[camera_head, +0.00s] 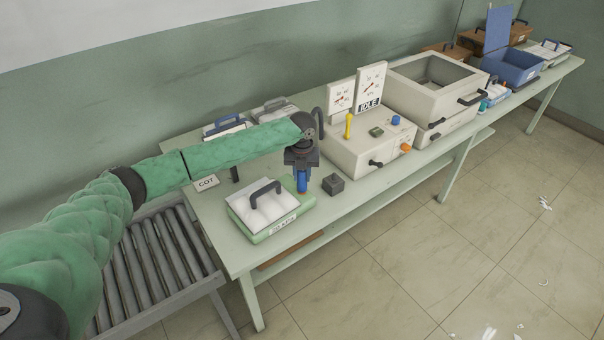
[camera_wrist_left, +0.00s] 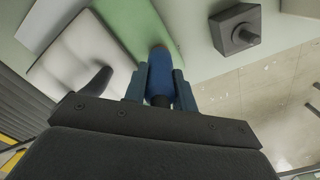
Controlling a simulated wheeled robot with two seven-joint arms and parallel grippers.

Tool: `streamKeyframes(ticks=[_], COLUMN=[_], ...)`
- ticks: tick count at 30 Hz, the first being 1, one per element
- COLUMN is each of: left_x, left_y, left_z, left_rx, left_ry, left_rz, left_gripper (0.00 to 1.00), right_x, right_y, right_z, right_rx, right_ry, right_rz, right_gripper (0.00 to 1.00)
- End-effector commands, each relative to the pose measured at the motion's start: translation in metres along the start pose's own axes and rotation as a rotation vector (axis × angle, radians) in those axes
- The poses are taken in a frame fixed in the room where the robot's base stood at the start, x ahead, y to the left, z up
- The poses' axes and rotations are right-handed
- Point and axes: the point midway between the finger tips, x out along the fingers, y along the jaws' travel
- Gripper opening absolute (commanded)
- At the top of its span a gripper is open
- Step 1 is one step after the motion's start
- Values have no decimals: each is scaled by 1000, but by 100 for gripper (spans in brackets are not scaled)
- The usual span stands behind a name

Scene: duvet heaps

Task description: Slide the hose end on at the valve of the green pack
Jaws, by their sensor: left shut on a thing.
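The green pack (camera_head: 262,233) lies near the front left of the table, with a white quilted top (camera_head: 268,210), a dark handle and a label on its front. My left gripper (camera_head: 302,178) points down at the pack's right end. It is shut on the blue hose end (camera_head: 302,183). In the left wrist view the hose end (camera_wrist_left: 160,72) sits between the fingers of my left gripper (camera_wrist_left: 159,92), its brownish tip at the pack's green strip (camera_wrist_left: 130,22). The valve cannot be made out, and whether the tip touches it cannot be told. My right gripper is out of view.
A small dark block (camera_head: 333,184) stands right of the pack; it also shows in the left wrist view (camera_wrist_left: 236,28). A cream control box (camera_head: 355,150) with gauges and knobs is farther right. Other packs (camera_head: 275,108) lie behind my arm. A roller conveyor (camera_head: 150,265) adjoins the table's left.

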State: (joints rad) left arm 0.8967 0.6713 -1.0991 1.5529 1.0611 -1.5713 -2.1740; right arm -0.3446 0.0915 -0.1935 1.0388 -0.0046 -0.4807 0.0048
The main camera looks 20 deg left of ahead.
Motion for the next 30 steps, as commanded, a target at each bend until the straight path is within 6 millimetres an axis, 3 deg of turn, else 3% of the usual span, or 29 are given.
streamKeyframes(ticks=[11,12,16,30], left_x=[8,8,8,8], left_y=[0,0,0,0], left_z=[0,0,0,0], left_rx=[0,0,0,0], left_ry=[0,0,-1,0], left_rz=[0,0,0,0], left_gripper=[4,29,52,52], right_x=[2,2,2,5], right_y=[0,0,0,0], right_z=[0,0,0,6], right_rx=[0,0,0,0], right_ry=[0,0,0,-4], right_rz=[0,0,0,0], right_gripper=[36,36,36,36])
